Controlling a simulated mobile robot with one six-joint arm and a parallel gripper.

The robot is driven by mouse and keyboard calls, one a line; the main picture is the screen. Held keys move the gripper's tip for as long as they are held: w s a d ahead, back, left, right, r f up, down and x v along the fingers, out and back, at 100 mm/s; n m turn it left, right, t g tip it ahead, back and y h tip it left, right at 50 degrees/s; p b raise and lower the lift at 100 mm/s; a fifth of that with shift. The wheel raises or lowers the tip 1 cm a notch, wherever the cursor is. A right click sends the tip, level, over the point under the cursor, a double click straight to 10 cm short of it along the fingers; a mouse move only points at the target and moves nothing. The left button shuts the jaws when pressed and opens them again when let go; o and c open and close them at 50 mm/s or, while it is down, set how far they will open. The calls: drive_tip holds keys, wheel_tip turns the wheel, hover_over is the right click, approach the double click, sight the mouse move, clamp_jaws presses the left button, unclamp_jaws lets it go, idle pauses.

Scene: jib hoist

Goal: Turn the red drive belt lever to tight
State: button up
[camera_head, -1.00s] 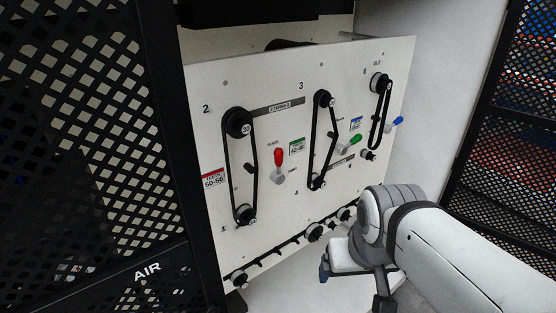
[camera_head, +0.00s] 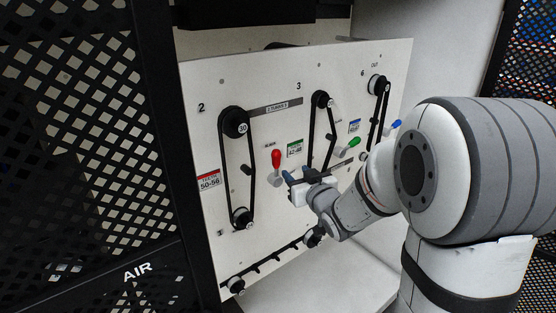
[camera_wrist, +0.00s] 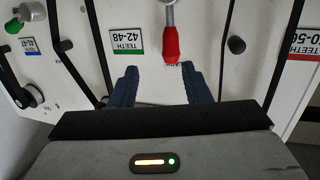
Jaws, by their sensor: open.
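The red lever (camera_head: 276,159) sits on the white panel, its red knob pointing up from a pale hub. In the wrist view, the red knob (camera_wrist: 171,46) is at top centre, with its grey shaft running up to the hub at the frame edge. My gripper (camera_head: 288,177) is just right of and below the red knob in the head view. In the wrist view my gripper (camera_wrist: 160,72) has two blue fingers spread apart, with nothing between them. The knob lies beyond the fingertips, roughly in line with the gap. Small print by the lever is partly readable as "SLACK".
A black belt loop (camera_head: 252,170) is left of the lever, and another (camera_head: 312,135) is right of it. A green lever (camera_head: 353,143) and a blue lever (camera_head: 396,124) sit farther right. A black mesh door (camera_head: 80,130) stands at left.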

sight(278, 158)
drive_tip(key=shift+n+t+y, duration=0.3)
drive_tip(key=shift+t+y, duration=0.1)
drive_tip(key=shift+y, duration=0.4)
drive_tip(key=p+x, duration=0.1)
drive_tip(key=x, duration=0.3)
drive_tip(key=a+p+x, duration=0.1)
drive_tip(key=x, duration=0.4)
drive_tip(key=shift+s+d, duration=0.1)
drive_tip(key=shift+s, duration=0.15)
drive_tip(key=shift+c, duration=0.2)
clamp_jaws()
